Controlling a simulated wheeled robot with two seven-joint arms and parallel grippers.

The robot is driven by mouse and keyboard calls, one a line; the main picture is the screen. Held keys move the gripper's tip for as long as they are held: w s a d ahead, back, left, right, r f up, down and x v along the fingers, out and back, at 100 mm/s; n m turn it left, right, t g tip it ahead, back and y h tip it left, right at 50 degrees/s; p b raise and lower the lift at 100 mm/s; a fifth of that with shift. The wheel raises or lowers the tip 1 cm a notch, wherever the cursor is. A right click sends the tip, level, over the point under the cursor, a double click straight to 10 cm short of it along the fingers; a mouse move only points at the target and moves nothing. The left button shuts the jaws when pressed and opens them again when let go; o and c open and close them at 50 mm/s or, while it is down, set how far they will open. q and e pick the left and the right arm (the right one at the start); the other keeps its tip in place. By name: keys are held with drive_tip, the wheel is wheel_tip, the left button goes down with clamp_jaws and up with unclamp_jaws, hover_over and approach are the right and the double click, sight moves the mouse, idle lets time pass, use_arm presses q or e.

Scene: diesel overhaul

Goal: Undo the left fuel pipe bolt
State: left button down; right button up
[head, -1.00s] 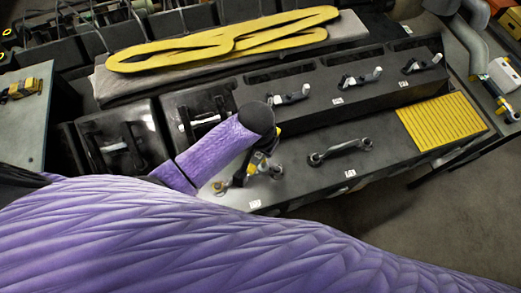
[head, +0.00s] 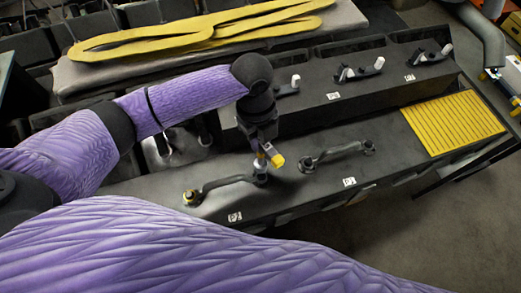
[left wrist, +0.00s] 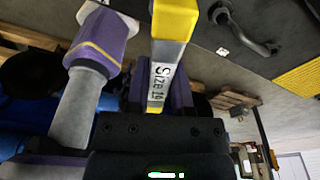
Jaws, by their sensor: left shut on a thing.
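The left fuel pipe (head: 225,182) is a dark curved pipe on the bench ledge. One bolt end (head: 192,198), with a yellowish collar, is at its left; its other end (head: 260,177) is at the right. My left gripper (head: 264,146) points down over that right end. It is shut on a tool with a yellow end (head: 277,161). In the left wrist view, the tool (left wrist: 165,80) has a grey shank marked "Size 19". Whether the tool touches the bolt is hidden. My right gripper is out of view.
A second dark pipe (head: 335,153) lies just right of the tool. Levers (head: 358,71) stand on the raised block behind. A yellow grating (head: 453,124) is at the right end. Yellow flat gaskets (head: 195,32) lie on a pad at the back.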

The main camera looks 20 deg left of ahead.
use_arm(q)
drive_tip(key=m, duration=0.3)
drive_tip(key=shift+w, duration=0.1)
drive_tip(key=m, duration=0.4)
drive_tip(key=m+y, duration=0.1)
drive_tip(key=m, duration=0.1)
drive_tip(key=shift+d+f+g, duration=0.15)
drive_tip(key=shift+f+g, duration=0.15)
wheel_tip(320, 180, down, 3)
drive_tip(key=shift+m+b, duration=0.4)
drive_tip(key=shift+b, duration=0.75)
drive_tip(key=shift+f, duration=0.15)
